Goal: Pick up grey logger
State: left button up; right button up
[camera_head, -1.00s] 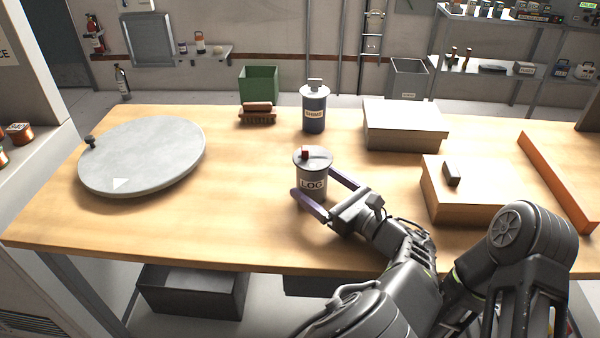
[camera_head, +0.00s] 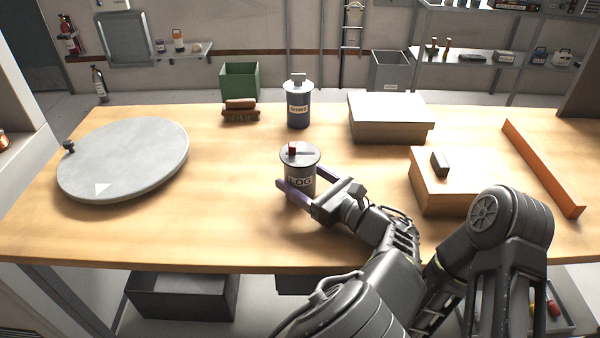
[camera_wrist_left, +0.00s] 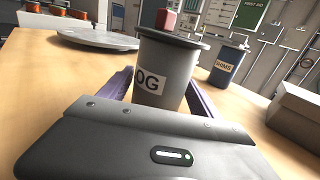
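The grey logger (camera_head: 299,170) is a lidded grey can with a red knob and a LOG label. It stands upright on the wooden table (camera_head: 225,225), near the middle. My left gripper (camera_head: 300,178) has its purple fingers on either side of the can, low on its body. The near finger hides part of the label. In the left wrist view the logger (camera_wrist_left: 165,72) fills the space between the fingers, which appear to press against its sides. Its base is hidden behind the gripper body. My right gripper is not visible.
A blue SHIMS can (camera_head: 298,105) stands behind the logger. A brush (camera_head: 240,112) and green bin (camera_head: 239,82) are further back. A round grey disc (camera_head: 125,160) lies left. Boxes (camera_head: 390,118) and an orange bar (camera_head: 543,168) are right. The table's front left is clear.

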aim_at(302, 154)
pick_arm(q)
jog(key=c, duration=1.4)
jog(key=shift+r, duration=0.15)
notch_tip(302, 154, up, 10)
jog(key=shift+f+p, duration=0.1)
jog(key=shift+p, duration=0.45)
jog(key=shift+f, duration=0.15)
jog(key=shift+f+b, duration=1.6)
jog(key=shift+f, duration=2.7)
jog(key=shift+f, duration=0.5)
